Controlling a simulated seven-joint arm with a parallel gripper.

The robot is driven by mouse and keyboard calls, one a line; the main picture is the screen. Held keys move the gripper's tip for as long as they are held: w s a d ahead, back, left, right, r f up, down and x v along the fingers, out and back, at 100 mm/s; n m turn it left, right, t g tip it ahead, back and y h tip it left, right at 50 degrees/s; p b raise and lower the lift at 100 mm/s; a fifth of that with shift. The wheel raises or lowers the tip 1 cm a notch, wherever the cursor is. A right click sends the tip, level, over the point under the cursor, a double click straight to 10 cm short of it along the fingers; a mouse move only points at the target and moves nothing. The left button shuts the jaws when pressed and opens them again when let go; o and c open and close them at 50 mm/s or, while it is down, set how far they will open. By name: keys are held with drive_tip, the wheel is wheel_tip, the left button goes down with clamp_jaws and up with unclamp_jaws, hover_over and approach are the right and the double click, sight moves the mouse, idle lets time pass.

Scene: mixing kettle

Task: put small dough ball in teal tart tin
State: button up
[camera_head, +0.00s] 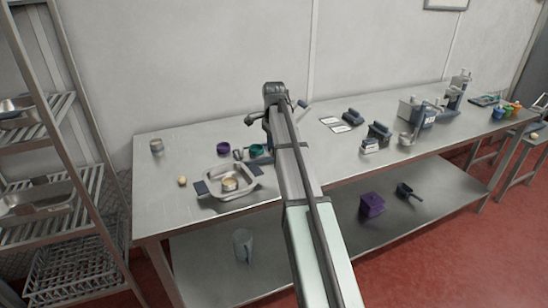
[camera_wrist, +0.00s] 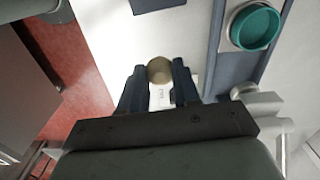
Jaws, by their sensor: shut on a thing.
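My gripper (camera_wrist: 159,76) is shut on a small round beige dough ball (camera_wrist: 160,70), held between its two dark fingertips in the wrist view. The teal tart tin (camera_wrist: 256,27) is at the upper right of that view, apart from the ball, and its visible inside looks empty. In the head view the teal tin (camera_head: 256,150) sits on the steel table, close to my gripper (camera_head: 242,155). The held ball cannot be made out in the head view.
A purple tin (camera_head: 223,148) stands left of the teal one. A steel pan (camera_head: 253,187) with a round beige item inside is in front. Another small yellowish ball (camera_head: 182,181) and a metal cup (camera_head: 157,146) are on the left. The table's front left is clear.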

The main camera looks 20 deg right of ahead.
drive_tip(key=shift+r, duration=0.45)
drive_tip(key=shift+w+a+r, duration=0.1)
drive_tip(key=shift+a, duration=0.2)
drive_tip(key=shift+w+a+f, duration=0.2)
drive_tip(key=shift+w+f, duration=0.5)
drive_tip(key=shift+w, duration=1.6)
drive_tip(key=shift+w+a+f, duration=0.2)
drive_tip(key=shift+w+f, duration=0.55)
drive_tip(key=shift+w, duration=1.5)
drive_tip(key=shift+w+a+f, duration=0.2)
drive_tip(key=shift+w+f, duration=0.5)
drive_tip(key=shift+w, duration=1.6)
drive_tip(key=shift+f, duration=0.4)
drive_tip(key=o, duration=1.5)
drive_tip(key=shift+r, duration=0.1)
